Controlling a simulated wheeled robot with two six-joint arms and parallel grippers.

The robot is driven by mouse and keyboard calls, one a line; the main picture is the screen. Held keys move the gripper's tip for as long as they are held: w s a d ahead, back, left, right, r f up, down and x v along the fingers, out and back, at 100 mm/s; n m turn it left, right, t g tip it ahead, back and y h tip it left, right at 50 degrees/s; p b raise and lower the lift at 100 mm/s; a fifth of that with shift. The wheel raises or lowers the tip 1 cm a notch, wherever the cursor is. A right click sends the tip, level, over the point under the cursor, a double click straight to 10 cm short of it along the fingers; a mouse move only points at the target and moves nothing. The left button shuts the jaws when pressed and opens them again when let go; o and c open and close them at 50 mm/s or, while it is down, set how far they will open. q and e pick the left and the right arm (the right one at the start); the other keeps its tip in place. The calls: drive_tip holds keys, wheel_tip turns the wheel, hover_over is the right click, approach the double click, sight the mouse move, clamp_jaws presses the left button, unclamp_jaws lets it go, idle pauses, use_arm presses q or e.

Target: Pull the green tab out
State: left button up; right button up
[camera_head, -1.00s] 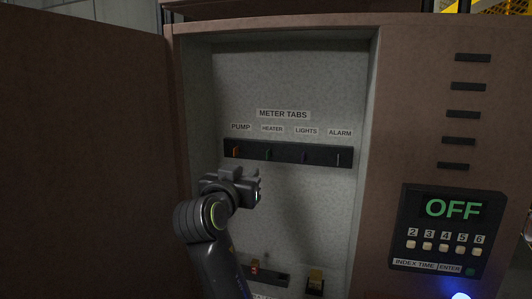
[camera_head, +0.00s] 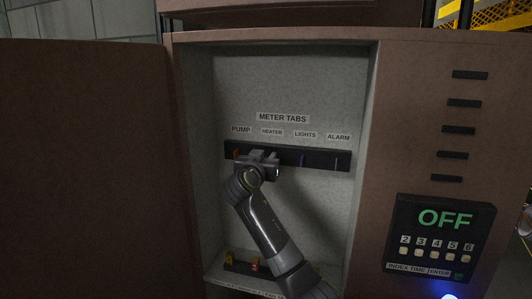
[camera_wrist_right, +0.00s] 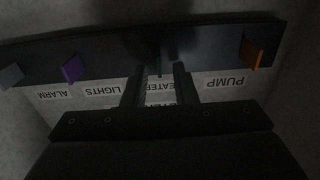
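The green tab (camera_wrist_right: 158,66) is a small thin piece on the dark tab bar (camera_wrist_right: 110,52) under the HEATER label, seen upside down in the right wrist view. My right gripper (camera_wrist_right: 160,72) is open, with one finger on each side of the tab and dark gaps between. Whether the fingers touch it cannot be told. In the head view my right gripper (camera_head: 263,157) is at the tab bar (camera_head: 320,160), below the HEATER label, and hides the green tab. My left gripper is out of view.
An orange tab (camera_wrist_right: 252,54) is close to one side and a purple tab (camera_wrist_right: 72,68) to the other, with a grey tab (camera_wrist_right: 11,75) beyond. The cabinet recess has a right wall (camera_head: 365,120). A keypad panel (camera_head: 440,240) reads OFF. Small switches (camera_head: 255,266) sit below.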

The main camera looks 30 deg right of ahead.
drive_tip(key=shift+w+d, duration=0.2)
drive_tip(key=shift+d, duration=0.05)
drive_tip(key=shift+c, duration=0.2)
clamp_jaws()
